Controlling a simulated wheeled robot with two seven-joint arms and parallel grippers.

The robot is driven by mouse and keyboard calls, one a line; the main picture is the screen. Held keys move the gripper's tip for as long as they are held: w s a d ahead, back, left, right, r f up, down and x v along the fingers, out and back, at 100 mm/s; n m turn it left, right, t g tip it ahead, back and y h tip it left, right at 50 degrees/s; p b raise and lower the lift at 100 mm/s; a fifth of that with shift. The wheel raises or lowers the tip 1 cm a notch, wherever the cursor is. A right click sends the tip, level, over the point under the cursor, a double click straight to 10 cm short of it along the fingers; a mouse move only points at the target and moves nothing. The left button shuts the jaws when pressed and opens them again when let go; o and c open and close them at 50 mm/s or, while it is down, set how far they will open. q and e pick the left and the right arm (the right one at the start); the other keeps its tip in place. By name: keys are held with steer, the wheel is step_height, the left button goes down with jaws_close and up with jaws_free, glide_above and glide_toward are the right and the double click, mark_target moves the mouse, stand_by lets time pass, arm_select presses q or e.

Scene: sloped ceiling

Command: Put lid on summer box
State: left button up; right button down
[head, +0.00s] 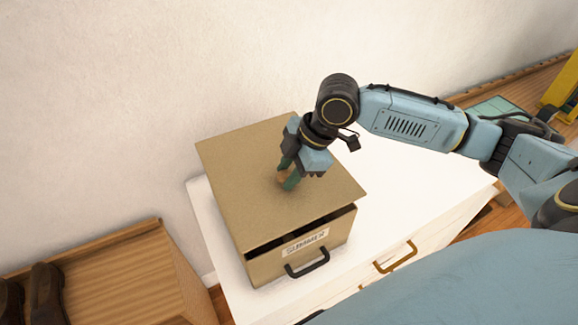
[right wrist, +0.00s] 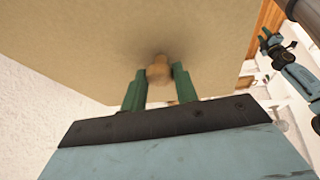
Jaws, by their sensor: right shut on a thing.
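The cardboard summer box (head: 300,262) stands on a white cabinet, with a SUMMER label and a black handle on its front. Its flat square lid (head: 235,155) lies over the box top. A dark gap shows between the lid's front edge and the box front, so the lid is not flush there. My right gripper (head: 288,178) is over the lid's middle, shut on its round wooden knob (right wrist: 159,69), which sits between the green fingers in the right wrist view. My left gripper (right wrist: 268,38) shows small at the upper right of that view, apart from the lid.
The white cabinet (head: 385,190) has clear top to the right of the box and a brass handle (head: 395,257) on its front. A wooden unit (head: 110,265) with dark shoes (head: 45,295) stands at the left. The wall is close behind the box.

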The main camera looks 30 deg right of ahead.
steer(key=shift+f, duration=1.3)
steer(key=shift+f+b, duration=0.6)
steer(key=shift+f, duration=0.45)
steer(key=c, duration=1)
jaws_free()
steer(key=b+v, duration=0.1)
steer(key=v, duration=1.2)
steer(key=shift+r, duration=0.15)
steer(key=shift+s, duration=0.1)
